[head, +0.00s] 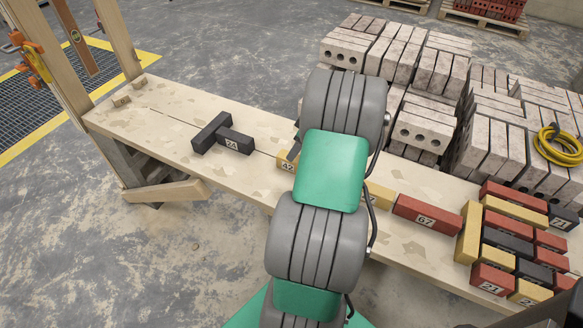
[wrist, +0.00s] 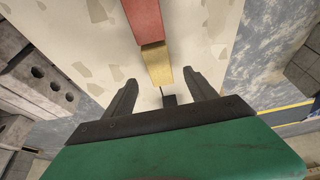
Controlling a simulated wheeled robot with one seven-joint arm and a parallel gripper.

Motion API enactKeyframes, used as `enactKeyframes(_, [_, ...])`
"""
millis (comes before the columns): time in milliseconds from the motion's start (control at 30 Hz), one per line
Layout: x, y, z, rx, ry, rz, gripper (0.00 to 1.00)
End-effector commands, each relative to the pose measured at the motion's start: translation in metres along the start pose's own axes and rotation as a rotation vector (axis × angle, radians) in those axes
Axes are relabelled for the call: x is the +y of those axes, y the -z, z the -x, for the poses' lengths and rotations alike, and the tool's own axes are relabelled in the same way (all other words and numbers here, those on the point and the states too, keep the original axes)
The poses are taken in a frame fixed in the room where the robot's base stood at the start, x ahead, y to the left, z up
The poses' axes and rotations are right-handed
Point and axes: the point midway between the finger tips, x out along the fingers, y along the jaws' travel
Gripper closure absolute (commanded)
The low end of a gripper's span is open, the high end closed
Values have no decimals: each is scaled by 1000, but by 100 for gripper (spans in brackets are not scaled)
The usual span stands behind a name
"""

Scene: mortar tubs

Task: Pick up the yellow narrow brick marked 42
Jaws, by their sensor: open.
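The yellow narrow brick marked 42 (head: 286,162) lies on the pale plank in the head view, with its numbered left end showing and my arm hiding part of it. A yellow stretch (head: 379,197) right of my arm seems to be the same brick. In the wrist view a yellow brick (wrist: 157,65), apparently this one, lies just beyond my fingertips, against a red brick (wrist: 146,20); its number is not readable there. My gripper (wrist: 160,82) is open and empty, above the plank. In the head view my arm mostly hides it; one dark finger shows beside the 42 end.
The red brick 67 (head: 428,214) lies to the right on the plank (head: 170,130). Black bricks, one marked 24 (head: 235,141), lie to the left. Several mixed bricks crowd the right end. Grey block stacks (head: 420,125) stand behind.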

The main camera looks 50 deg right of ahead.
Motion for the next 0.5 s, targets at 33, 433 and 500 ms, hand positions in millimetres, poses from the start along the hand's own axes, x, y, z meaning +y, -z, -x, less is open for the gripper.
enactKeyframes(33, [0,0,-7,1,2,2,35])
enactKeyframes(433, [1,-2,-66,-2,1,-4,35])
enactKeyframes(500, [2,-2,-70,-1,-1,-3,35])
